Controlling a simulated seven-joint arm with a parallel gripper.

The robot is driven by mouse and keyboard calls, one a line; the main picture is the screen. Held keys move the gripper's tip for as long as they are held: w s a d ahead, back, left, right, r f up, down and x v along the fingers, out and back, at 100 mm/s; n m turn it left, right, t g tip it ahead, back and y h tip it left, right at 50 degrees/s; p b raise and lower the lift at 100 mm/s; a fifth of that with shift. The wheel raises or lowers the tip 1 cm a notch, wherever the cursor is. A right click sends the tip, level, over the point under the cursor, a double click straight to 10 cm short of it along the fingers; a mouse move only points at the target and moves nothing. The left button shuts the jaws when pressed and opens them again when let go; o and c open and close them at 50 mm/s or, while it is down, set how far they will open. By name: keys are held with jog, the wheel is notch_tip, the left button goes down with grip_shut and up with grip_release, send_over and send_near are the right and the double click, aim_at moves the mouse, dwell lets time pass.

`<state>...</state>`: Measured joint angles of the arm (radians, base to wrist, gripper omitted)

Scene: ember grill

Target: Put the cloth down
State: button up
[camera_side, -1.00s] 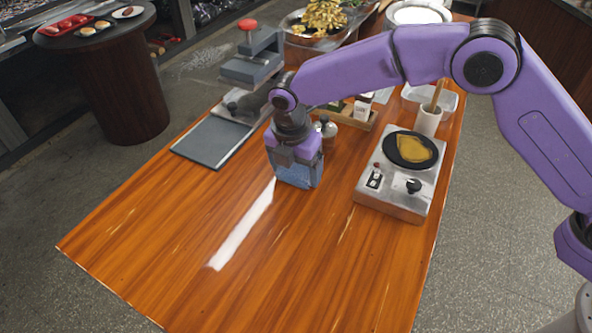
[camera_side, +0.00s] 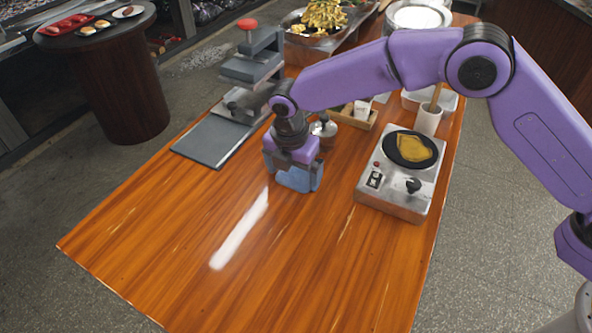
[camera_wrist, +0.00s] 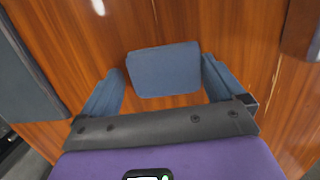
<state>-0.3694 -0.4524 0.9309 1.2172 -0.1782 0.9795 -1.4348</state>
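The cloth (camera_wrist: 165,70) is a blue folded rectangle. In the wrist view it lies between my two fingers, with wood showing in a gap on each side. In the side view the cloth (camera_side: 293,180) shows low between the fingers, at or very near the tabletop; its exact contact with the wood cannot be told. My gripper (camera_side: 295,184) points down over the middle of the wooden table (camera_side: 180,230). It also shows in the wrist view (camera_wrist: 162,80), with its bluish-grey fingers apart on either side of the cloth.
A hot plate (camera_side: 400,190) with a black pan (camera_side: 396,150) stands to the right. A press with a grey base plate (camera_side: 210,140) and a red knob (camera_side: 247,24) is at the left. A metal shaker (camera_side: 323,130) stands just behind my gripper. The front of the table is clear.

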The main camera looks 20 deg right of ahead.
aim_at(292, 180)
jog(key=shift+s+d+f, duration=0.15)
jog(key=shift+f, duration=0.25)
jog(key=shift+s+d+f, duration=0.15)
jog(key=shift+f, duration=0.2)
notch_tip(292, 180, up, 14)
jog(key=s+a, duration=0.1)
jog(key=shift+a+f, duration=0.25)
jog(key=s+d+m+g+y, duration=0.1)
jog(key=s+d+m, duration=1.3)
jog(key=s+d, duration=1.6)
jog(key=d, duration=0.4)
jog(key=shift+s+d, duration=0.15)
jog(key=shift+d, duration=0.1)
